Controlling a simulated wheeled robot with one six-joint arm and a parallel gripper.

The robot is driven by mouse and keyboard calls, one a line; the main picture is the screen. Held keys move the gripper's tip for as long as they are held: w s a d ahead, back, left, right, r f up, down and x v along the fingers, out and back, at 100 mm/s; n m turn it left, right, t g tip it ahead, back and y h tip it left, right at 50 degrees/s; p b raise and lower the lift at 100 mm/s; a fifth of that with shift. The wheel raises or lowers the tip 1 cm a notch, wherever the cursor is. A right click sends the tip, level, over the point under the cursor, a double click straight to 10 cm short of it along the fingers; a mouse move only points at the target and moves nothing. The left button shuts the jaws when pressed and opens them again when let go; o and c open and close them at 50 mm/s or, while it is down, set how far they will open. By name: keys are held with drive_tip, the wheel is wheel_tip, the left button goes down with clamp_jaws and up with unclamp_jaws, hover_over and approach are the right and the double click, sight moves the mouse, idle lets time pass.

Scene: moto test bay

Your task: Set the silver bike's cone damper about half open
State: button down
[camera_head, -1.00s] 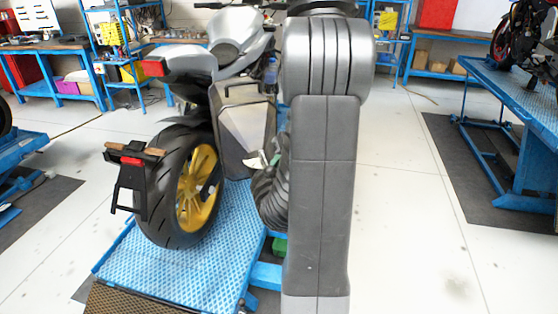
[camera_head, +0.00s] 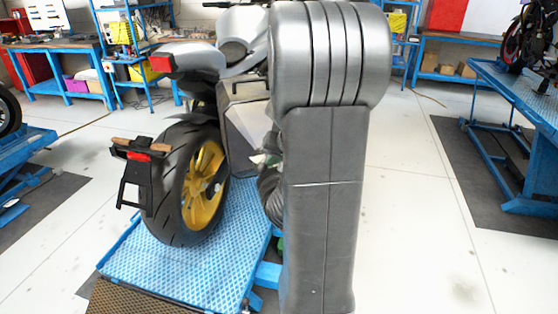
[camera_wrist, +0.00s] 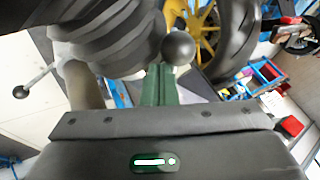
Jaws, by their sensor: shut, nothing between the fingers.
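The silver bike (camera_head: 245,95) stands on a blue lift, its rear wheel toward me. A dark ribbed hose or cone (camera_head: 270,195) beside it is mostly hidden behind my arm. In the wrist view grey ribbed folds (camera_wrist: 115,40) fill the upper left. A thin rod with a small ball end (camera_wrist: 22,92) sticks out left of them. A larger grey ball knob (camera_wrist: 178,48) is at their right, above a green upright piece (camera_wrist: 160,85). My gripper (camera_wrist: 165,120) is shut and empty, just below the knob in the picture; contact cannot be told. The damper's opening is not visible.
The blue lift platform (camera_head: 190,265) lies under the bike. The rear wheel (camera_wrist: 235,35) shows close by in the wrist view. Another blue lift (camera_head: 530,115) stands right; floor between is clear.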

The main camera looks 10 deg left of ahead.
drive_tip(key=shift+s+a+m+b, duration=0.15)
drive_tip(key=shift+a+m, duration=0.05)
drive_tip(key=shift+a, duration=0.5)
drive_tip(key=shift+s+a+m+b, duration=0.15)
drive_tip(key=shift+a+m, duration=0.05)
drive_tip(key=shift+a, duration=0.45)
drive_tip(key=shift+f, duration=0.1)
